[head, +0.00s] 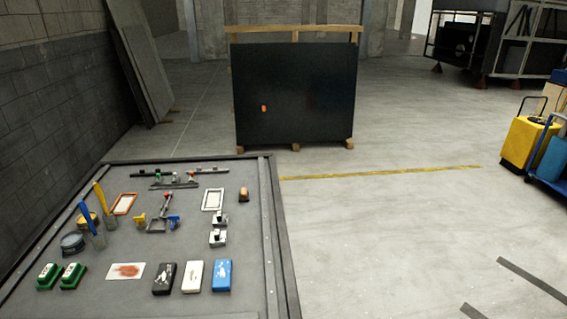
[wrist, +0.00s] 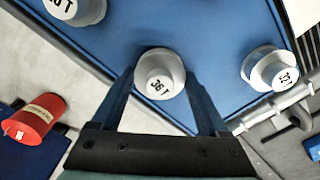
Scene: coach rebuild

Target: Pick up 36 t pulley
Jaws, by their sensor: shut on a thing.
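The 36 T pulley (wrist: 160,75) is a pale grey, stepped round piece with "36 T" on its top. It sits between the two fingers of my gripper (wrist: 160,88) in the wrist view, and the fingers are shut on it. It is over the corner of a blue surface (wrist: 215,30); I cannot tell whether it touches that surface. My gripper and the pulley do not show in the head view.
Another pulley (wrist: 75,8) is at the upper left and a third (wrist: 270,70) at the right, close to a metal bar (wrist: 275,107). A red cylinder (wrist: 36,119) lies at the left. The head view shows a grey table (head: 130,300) with several tools.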

